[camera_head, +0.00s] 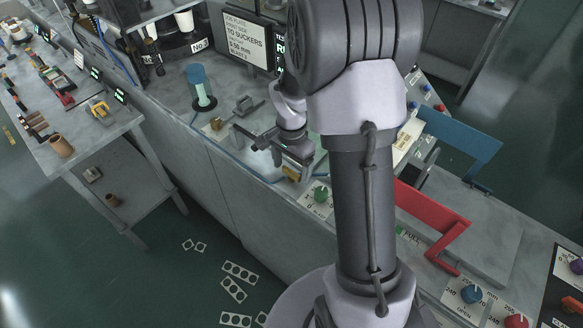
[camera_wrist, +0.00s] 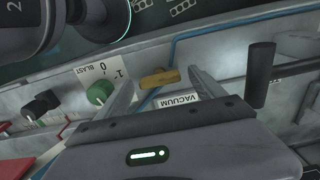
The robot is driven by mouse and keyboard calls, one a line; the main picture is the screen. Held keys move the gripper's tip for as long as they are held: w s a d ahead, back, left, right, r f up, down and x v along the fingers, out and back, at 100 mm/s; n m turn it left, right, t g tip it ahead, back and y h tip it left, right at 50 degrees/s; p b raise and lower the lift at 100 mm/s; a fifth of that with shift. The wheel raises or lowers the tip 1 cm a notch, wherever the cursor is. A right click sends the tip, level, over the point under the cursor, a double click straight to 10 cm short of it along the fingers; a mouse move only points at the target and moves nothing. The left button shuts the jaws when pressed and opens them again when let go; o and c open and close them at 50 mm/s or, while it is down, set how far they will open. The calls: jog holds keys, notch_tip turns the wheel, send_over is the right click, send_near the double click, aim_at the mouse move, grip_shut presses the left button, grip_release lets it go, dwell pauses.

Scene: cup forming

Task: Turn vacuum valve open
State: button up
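The vacuum valve shows as a yellow handle (camera_wrist: 160,77) in the wrist view, beside a white plate marked VACUUM (camera_wrist: 180,100). The handle lies crosswise in the picture. My gripper (camera_wrist: 161,84) is open, with one finger on each side of the handle; I cannot tell whether either finger touches it. In the head view, my gripper (camera_head: 276,152) is low over the bench's near edge. The yellow handle (camera_head: 291,173) is partly hidden there, just beneath the gripper.
A green knob (camera_wrist: 99,92) on a BLAST plate sits close to the left finger. A black knob (camera_wrist: 41,104) is farther left, and a dark cylinder (camera_wrist: 261,74) stands at right. A blue-topped cylinder (camera_head: 201,88) stands on the bench. A red bracket (camera_head: 432,216) is at right.

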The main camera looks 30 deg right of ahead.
aim_at(290, 172)
notch_tip(290, 172, up, 17)
jog(key=p, duration=0.4)
jog(key=shift+r+p, duration=0.2)
jog(key=shift+p, duration=0.15)
jog(key=s+a+f+n+t+y+b, duration=0.2)
jog(key=s+a+n+t+b, duration=0.3)
jog(key=s+a+n+b, duration=0.4)
jog(key=s+a+f+b, duration=0.1)
jog(key=s+a+b, duration=0.3)
jog(key=s+a, duration=0.3)
jog(key=shift+s+a+n+t, duration=0.2)
jog(key=shift+s+n+t, duration=0.2)
jog(key=shift+s, duration=0.3)
